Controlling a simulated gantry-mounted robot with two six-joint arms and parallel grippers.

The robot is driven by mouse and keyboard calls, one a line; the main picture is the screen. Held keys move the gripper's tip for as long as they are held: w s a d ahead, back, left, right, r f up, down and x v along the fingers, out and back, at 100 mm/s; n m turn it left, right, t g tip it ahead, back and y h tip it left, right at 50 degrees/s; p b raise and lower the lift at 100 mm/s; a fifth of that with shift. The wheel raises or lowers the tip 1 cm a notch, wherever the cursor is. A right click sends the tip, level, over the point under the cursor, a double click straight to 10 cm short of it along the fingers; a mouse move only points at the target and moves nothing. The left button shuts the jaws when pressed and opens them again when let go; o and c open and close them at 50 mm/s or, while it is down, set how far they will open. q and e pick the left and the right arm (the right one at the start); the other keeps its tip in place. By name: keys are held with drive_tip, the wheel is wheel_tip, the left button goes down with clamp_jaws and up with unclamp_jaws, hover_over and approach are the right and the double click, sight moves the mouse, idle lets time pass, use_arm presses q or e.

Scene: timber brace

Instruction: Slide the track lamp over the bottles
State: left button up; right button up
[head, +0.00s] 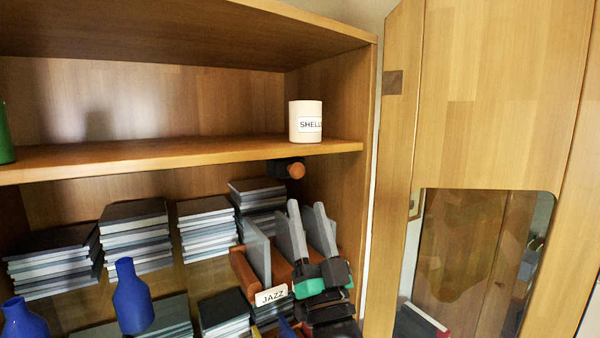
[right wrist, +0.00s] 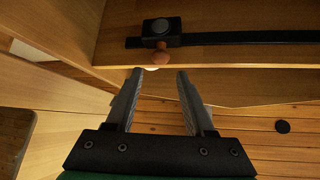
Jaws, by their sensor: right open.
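The track lamp (head: 279,167) is a small black block with a round wooden knob (head: 296,171), under the right end of the shelf. In the right wrist view the lamp (right wrist: 161,27) sits on a black track (right wrist: 235,38). Two blue bottles, one (head: 132,300) nearer the middle and one (head: 22,320) at the lower left, stand left of the lamp. My right gripper (head: 306,206) is open and empty, pointing up below the lamp. In the right wrist view the knob (right wrist: 157,58) shows between and just beyond the fingertips (right wrist: 160,72). My left gripper is not in view.
A cream canister labelled SHELL (head: 305,135) stands on the shelf (head: 180,153), above the lamp. A wooden holder with a JAZZ label (head: 271,295) and upright grey sleeves is near my right gripper. Stacks (head: 135,235) fill the lower back. A wooden door (head: 500,100) is at right.

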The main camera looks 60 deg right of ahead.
sight(299, 176)
drive_tip(key=p+x, duration=0.2)
drive_tip(key=x, duration=0.5)
drive_tip(key=shift+r, duration=0.15)
drive_tip(key=shift+w+d+r+p, duration=0.2)
drive_tip(key=shift+d+p, duration=0.05)
drive_tip(key=shift+p, duration=0.1)
clamp_jaws()
idle(0.7)
